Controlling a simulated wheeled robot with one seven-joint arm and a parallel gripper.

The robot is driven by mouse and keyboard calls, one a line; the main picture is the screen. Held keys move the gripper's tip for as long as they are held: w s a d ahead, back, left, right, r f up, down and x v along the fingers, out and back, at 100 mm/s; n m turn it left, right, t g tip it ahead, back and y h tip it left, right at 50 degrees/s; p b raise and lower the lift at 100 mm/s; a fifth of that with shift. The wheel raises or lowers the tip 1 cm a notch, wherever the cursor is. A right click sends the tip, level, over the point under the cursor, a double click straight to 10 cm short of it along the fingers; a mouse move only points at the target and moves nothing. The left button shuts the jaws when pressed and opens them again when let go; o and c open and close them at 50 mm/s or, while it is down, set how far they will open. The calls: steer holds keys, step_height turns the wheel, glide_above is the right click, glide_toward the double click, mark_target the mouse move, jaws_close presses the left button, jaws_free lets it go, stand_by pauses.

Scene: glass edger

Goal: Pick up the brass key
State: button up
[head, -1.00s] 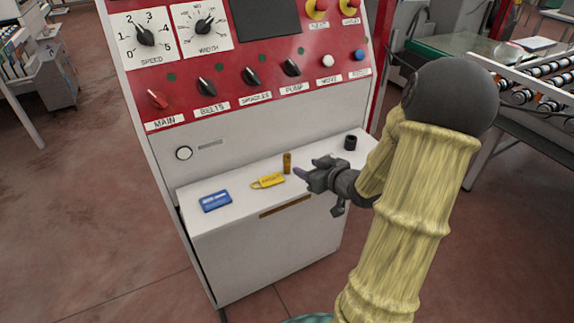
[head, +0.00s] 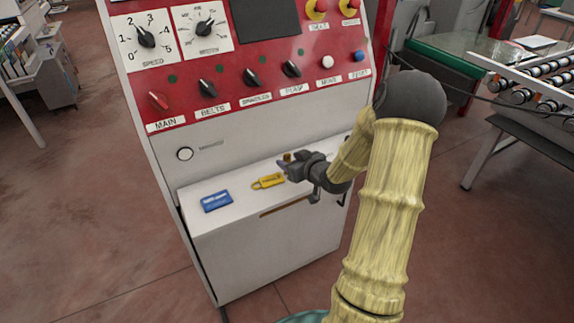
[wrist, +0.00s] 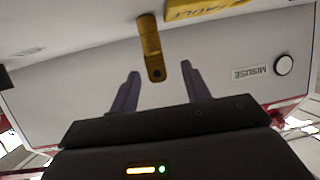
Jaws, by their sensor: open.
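The brass key (wrist: 149,42) stands upright on the white ledge (head: 205,233) of the control cabinet. In the head view only a small part of the key (head: 287,157) shows above my gripper, which hides the rest. My gripper (head: 287,167) is open and level with the ledge top. In the wrist view, the key's near end lies between the two dark fingers of my gripper (wrist: 160,69), with a gap on each side. I cannot see either finger touching it.
A blue card (head: 216,201) lies farther left. The red panel with knobs (head: 250,77) rises behind the ledge. A round white button (head: 185,154) sits on the cabinet face.

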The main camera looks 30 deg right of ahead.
mark_target(288, 157)
steer(key=x, duration=0.1)
steer(key=p+x, duration=0.1)
steer(key=x, duration=0.2)
steer(key=shift+w+d+r, duration=0.1)
steer(key=shift+w+d, duration=0.05)
steer(key=shift+w, duration=0.35)
jaws_close()
